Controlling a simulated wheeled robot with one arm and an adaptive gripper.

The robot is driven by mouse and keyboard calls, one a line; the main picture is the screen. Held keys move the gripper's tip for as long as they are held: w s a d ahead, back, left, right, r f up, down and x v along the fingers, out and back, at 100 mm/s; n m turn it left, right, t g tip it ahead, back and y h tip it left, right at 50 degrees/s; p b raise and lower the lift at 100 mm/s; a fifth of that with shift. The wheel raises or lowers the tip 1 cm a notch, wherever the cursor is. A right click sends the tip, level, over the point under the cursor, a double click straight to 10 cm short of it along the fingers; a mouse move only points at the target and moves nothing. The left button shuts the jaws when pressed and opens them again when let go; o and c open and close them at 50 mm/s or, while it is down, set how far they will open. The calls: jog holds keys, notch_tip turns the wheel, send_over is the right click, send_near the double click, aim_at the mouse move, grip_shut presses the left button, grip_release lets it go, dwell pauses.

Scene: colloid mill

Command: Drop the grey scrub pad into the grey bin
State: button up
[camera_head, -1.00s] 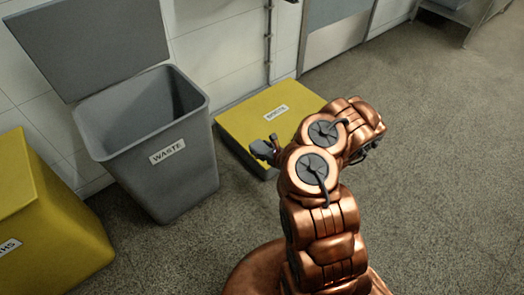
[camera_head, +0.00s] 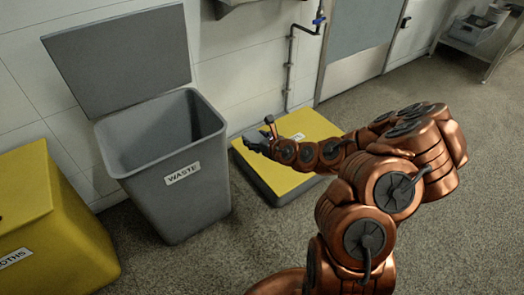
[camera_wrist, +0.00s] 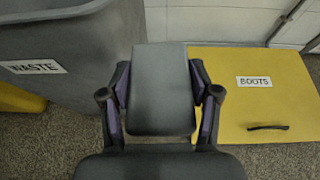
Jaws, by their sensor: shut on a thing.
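The grey scrub pad (camera_wrist: 161,88) is a flat grey block in the wrist view. My gripper (camera_wrist: 160,100) is shut on it, with a finger on each side. In the head view my gripper (camera_head: 257,142) is to the right of the grey bin (camera_head: 205,206), apart from it and in front of the yellow box. The pad is too small to make out there. The bin is labelled WASTE, and its lid (camera_head: 120,58) stands open at the back. The bin also shows at the left of the wrist view (camera_wrist: 95,60).
A low yellow-topped box (camera_head: 300,128) labelled BOOTS stands right of the bin. A yellow bin (camera_head: 55,225) with a partly cut-off label stands left of it. A wall pipe (camera_head: 290,60) with a blue valve is behind.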

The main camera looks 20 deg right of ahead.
jog(key=w+a+r, duration=0.1)
jog(key=a+r, duration=0.2)
jog(key=r, duration=0.8)
jog(key=w+a+r, duration=0.1)
jog(key=a+r, duration=0.3)
jog(key=r, duration=0.8)
jog(key=shift+w+y, duration=0.25)
jog(key=shift+y, duration=0.05)
